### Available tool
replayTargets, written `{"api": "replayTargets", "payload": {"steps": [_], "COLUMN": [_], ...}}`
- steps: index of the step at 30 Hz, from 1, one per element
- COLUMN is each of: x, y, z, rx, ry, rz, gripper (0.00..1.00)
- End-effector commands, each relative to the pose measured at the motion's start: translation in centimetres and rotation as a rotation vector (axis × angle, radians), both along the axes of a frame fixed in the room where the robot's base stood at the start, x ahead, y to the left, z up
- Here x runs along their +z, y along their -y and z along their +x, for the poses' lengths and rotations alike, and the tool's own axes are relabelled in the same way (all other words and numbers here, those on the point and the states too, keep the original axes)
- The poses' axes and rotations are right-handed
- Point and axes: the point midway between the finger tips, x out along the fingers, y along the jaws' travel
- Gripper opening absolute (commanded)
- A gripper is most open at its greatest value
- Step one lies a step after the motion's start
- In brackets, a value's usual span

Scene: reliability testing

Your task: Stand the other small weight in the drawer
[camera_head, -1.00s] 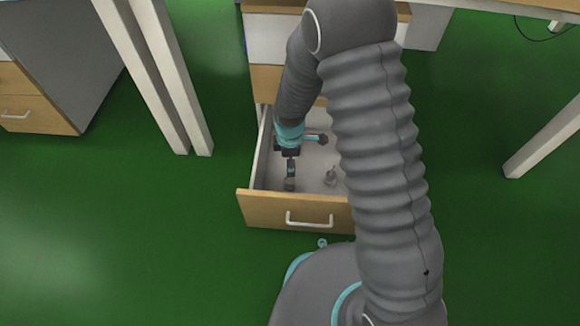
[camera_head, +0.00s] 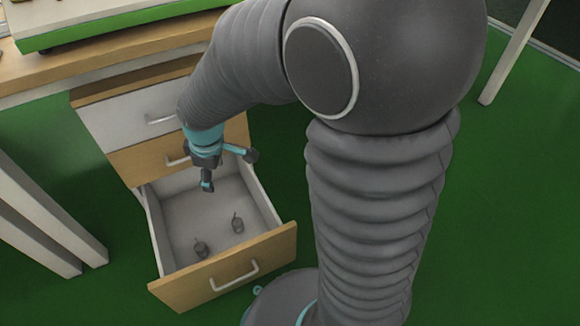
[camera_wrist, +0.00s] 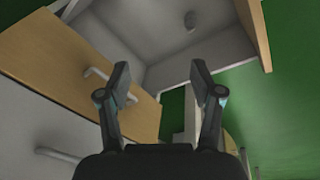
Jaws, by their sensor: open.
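The open drawer (camera_head: 262,243) is the bottom one of a wooden-fronted cabinet. My gripper (camera_head: 207,187) is above the rear part of the drawer, pointing down, clear of both weights. In the wrist view my gripper (camera_wrist: 160,84) is open with nothing between its fingers. One weight (camera_wrist: 190,21) shows in the drawer there; the other is not visible in that view.
Closed drawers (camera_head: 150,118) sit above the open one. A wooden desk top (camera_head: 110,62) carries a green-edged tray (camera_head: 90,30) at the upper left. White table legs (camera_head: 50,215) stand left of the drawer. Green floor lies open to the right.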

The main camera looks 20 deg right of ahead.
Motion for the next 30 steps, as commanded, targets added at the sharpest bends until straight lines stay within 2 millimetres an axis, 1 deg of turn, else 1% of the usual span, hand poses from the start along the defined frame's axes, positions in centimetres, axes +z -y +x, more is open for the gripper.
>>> {"api": "replayTargets", "payload": {"steps": [1, 6, 8, 12, 15, 21, 24, 27, 30], "x": [1.8, 6.2, 7.5, 10.3, 11.8, 13.7, 14.0, 14.2, 14.2], "y": [1.1, 4.4, 5.5, 7.8, 9.2, 11.4, 12.0, 12.2, 12.3], "z": [-0.7, -3.6, -4.8, -7.9, -10.3, -14.7, -16.2, -17.1, -17.4], "rx": [-0.061, -0.273, -0.346, -0.519, -0.639, -0.854, -0.925, -0.967, -0.987], "ry": [0.022, 0.07, 0.087, 0.127, 0.156, 0.207, 0.224, 0.232, 0.236], "rz": [0.016, 0.068, 0.088, 0.138, 0.175, 0.249, 0.274, 0.29, 0.297], "gripper": [0.66, 0.66, 0.66, 0.66, 0.66, 0.66, 0.66, 0.66, 0.66]}}
